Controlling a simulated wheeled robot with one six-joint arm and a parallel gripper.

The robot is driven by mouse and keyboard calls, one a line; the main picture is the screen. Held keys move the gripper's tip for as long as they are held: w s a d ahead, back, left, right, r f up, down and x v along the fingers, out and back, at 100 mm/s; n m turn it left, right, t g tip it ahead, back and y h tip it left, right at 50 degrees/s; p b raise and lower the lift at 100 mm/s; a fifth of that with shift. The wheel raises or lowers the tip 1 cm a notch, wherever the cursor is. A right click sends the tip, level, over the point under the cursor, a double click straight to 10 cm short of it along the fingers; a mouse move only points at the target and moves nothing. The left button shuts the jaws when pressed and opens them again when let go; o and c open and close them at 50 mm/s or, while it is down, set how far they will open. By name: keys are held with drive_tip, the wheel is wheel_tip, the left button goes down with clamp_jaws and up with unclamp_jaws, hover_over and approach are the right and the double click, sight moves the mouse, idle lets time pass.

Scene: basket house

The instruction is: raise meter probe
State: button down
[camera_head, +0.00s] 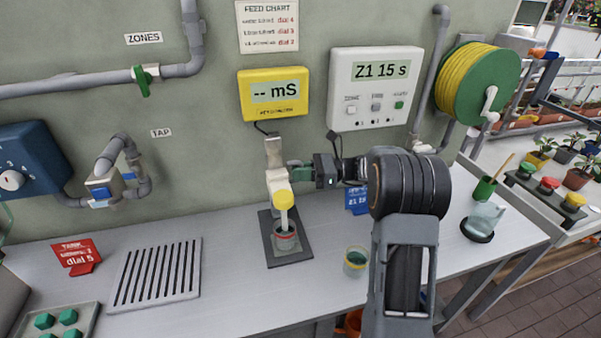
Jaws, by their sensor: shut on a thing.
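The meter probe (284,201) has a yellow cap and a pale stem pointing down. Its lower end is at the mouth of a small grey cup with a red band (285,243), and I cannot tell how deep it sits. The cup stands on a dark mat (275,257) on the bench. My gripper (279,180) comes in from the right and is shut on the probe at its upper part. The exact contact is hard to see. The yellow meter (273,92) on the wall above reads "-- mS".
A cup of green stuff (355,262) stands right of the mat, below my arm. A blue card (357,200) is behind my arm. The bench between drain plate and mat is clear.

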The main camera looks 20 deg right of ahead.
wheel_tip(320, 180, up, 5)
drive_tip(key=p, duration=0.3)
drive_tip(key=shift+r, duration=0.15)
drive_tip(key=c, duration=1.1)
unclamp_jaws()
drive_tip(key=shift+d, duration=0.1)
drive_tip(key=shift+d+f, duration=0.2)
drive_tip(key=s+d, duration=0.1)
drive_tip(key=d, duration=0.3)
drive_tip(key=d+b, duration=0.1)
drive_tip(key=d, duration=0.3)
drive_tip(key=s+d, duration=0.1)
drive_tip(key=d, duration=0.4)
drive_tip(key=shift+s+b, duration=0.35)
drive_tip(key=shift+b, duration=0.05)
